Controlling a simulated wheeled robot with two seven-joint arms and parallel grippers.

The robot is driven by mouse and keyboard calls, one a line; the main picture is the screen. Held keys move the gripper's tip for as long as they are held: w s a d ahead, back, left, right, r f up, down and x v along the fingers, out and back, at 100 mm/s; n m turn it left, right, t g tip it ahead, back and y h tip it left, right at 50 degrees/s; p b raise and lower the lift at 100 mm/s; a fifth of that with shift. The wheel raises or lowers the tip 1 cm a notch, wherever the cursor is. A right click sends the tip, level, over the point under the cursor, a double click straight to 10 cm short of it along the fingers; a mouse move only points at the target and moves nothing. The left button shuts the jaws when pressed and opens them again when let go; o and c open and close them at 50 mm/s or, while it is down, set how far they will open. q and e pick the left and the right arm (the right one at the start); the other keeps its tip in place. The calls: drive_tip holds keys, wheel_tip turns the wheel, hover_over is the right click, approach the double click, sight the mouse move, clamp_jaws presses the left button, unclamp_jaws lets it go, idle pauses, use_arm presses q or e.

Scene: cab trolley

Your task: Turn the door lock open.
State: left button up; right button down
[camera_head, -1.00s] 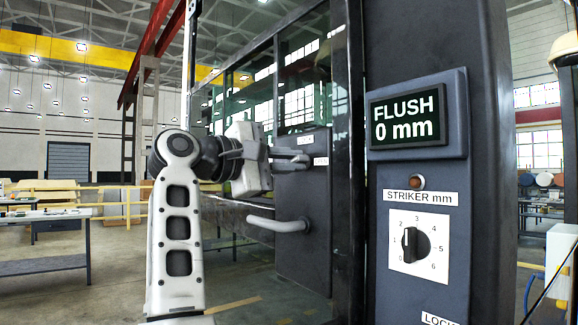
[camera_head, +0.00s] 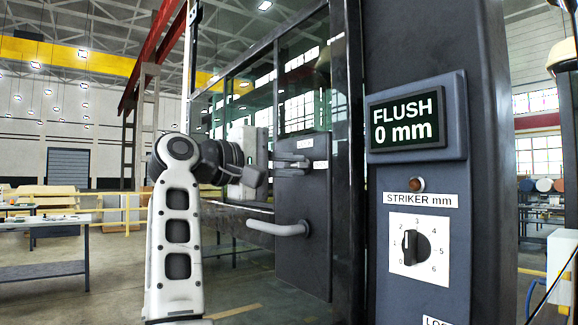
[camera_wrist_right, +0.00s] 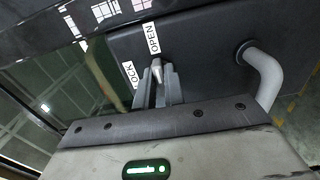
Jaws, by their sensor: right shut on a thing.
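The door lock is a small metal lever (camera_wrist_right: 157,71) on a dark plate (camera_head: 302,235) of the glazed door. In the right wrist view the LOCK label (camera_wrist_right: 130,75) and the OPEN label (camera_wrist_right: 152,38) sit beside it, and its tip lies close to OPEN. My right gripper (camera_head: 294,165) is at the plate, above the door handle. In the wrist view its two fingers (camera_wrist_right: 158,90) are shut on the lever, one on each side. The lever's base is partly hidden by the fingers. My left gripper is not in view.
The grey bent door handle (camera_head: 279,228) sticks out below the lock; it is at the right in the wrist view. The dark post at the right carries a display (camera_head: 417,118) reading FLUSH 0 mm and a STRIKER dial (camera_head: 417,245). A workbench (camera_head: 45,222) stands far left.

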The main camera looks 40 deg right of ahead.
drive_tip(key=c, duration=1.5)
unclamp_jaws()
drive_tip(key=shift+a, duration=0.1)
drive_tip(key=a, duration=0.5)
drive_tip(key=w+a, duration=0.1)
drive_tip(key=a, duration=0.9)
drive_tip(key=shift+w+a+b, duration=0.35)
drive_tip(key=shift+w+b, duration=0.05)
